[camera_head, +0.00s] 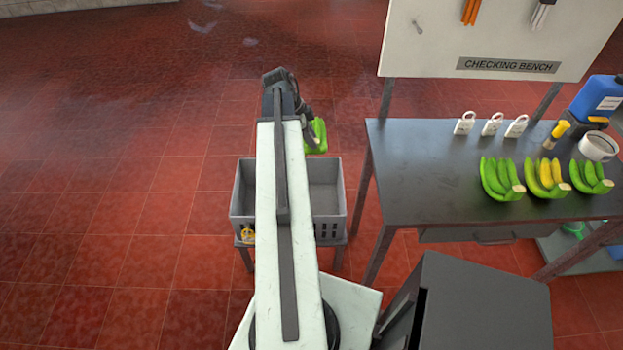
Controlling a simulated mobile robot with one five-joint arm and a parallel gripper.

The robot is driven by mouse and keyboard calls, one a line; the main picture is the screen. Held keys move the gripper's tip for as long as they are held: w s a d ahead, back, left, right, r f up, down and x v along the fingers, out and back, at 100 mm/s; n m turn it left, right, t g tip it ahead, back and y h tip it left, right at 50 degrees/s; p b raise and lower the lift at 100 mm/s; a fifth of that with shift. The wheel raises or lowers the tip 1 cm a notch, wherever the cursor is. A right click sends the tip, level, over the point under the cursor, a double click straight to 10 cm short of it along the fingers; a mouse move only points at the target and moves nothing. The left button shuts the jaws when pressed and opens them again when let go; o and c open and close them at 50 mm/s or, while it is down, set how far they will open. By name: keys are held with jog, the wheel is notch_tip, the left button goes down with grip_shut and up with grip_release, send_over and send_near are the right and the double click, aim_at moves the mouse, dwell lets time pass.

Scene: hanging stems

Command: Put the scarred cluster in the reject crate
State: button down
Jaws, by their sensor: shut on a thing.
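A green banana cluster (318,137) is held at the end of my arm. My gripper (308,128) is shut on it, partly hidden behind my own wrist. Only part of the cluster shows, and I cannot make out a scar on it. A grey open crate (333,222) stands on a low stand, with a yellow mark on its front left. In the picture, the held cluster appears just beyond the crate's far rim, toward its right end; its height is hard to tell. My arm hides the middle of the crate, and the visible inside looks empty.
The dark checking bench (425,160) stands at right. On it are a green cluster (500,180), a cluster with yellow fingers (546,178), another green cluster (590,178), and several white tags (492,125). A dark box (480,310) is at front right. The left floor is clear.

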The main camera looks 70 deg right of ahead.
jog(key=w+d+f+b, duration=0.1)
jog(key=d+f+b, duration=0.1)
jog(key=f+b, duration=2.2)
jog(key=d+f+b, duration=0.3)
jog(key=f+b, duration=2)
jog(key=f, duration=0.3)
jog(key=shift+w+d+b, duration=0.3)
jog(key=shift+w+b, duration=0.05)
jog(key=shift+b, duration=0.05)
jog(key=shift+f+b, duration=0.35)
jog(key=shift+b, duration=0.1)
jog(key=c, duration=1.1)
grip_release()
jog(key=shift+o, duration=0.2)
jog(key=p+v, duration=0.7)
jog(key=v, duration=0.1)
